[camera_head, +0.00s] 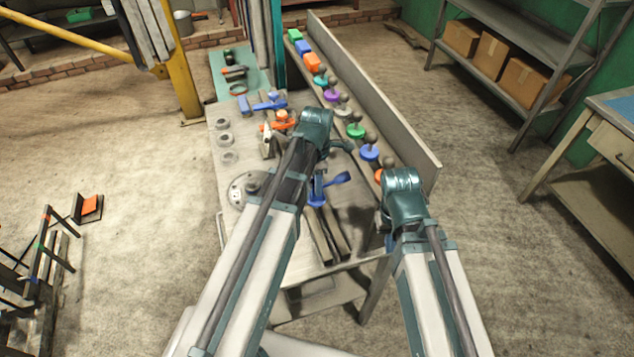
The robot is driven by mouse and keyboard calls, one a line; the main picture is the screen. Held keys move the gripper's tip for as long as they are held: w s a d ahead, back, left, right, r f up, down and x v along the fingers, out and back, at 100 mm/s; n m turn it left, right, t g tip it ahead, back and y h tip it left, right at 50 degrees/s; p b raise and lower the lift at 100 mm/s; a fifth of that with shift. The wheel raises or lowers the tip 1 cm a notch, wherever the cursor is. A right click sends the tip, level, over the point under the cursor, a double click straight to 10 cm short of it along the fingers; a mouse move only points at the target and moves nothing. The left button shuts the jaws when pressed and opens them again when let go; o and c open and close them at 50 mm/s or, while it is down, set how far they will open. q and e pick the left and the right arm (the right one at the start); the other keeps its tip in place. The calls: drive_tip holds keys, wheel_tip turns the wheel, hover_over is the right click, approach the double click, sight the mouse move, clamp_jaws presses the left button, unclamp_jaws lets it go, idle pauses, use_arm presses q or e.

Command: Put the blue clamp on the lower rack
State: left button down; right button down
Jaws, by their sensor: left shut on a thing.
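A blue clamp (341,179) is at my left gripper (318,190), above the near part of the workbench. The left gripper is shut on it; the fingers are small and partly hidden by my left arm. My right gripper (384,232) is at the bench's near right edge, mostly hidden behind its wrist, so its jaws cannot be judged. A low dark rack (57,257) with red, green and blue marks stands on the floor at lower left. Another blue tool (270,103) and an orange clamp (283,122) lie farther back on the bench.
The workbench (228,187) has a raised board (385,110) along its right side, with several coloured knobs and blocks beside it. A yellow post (183,85) stands behind left. Grey shelves (480,80) hold cardboard boxes at right. Floor between rack and bench is clear.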

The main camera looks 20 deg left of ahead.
use_arm(q)
drive_tip(key=shift+f, duration=0.2)
drive_tip(key=shift+f+b, duration=0.35)
drive_tip(key=shift+b, duration=0.2)
drive_tip(key=shift+f, duration=0.1)
idle(0.6)
drive_tip(key=shift+r+p, duration=0.6)
drive_tip(key=shift+r, duration=0.1)
drive_tip(key=shift+f+b, duration=0.3)
drive_tip(key=shift+b, duration=0.05)
idle(0.7)
drive_tip(key=shift+f+b, duration=0.35)
drive_tip(key=shift+f+b, duration=0.35)
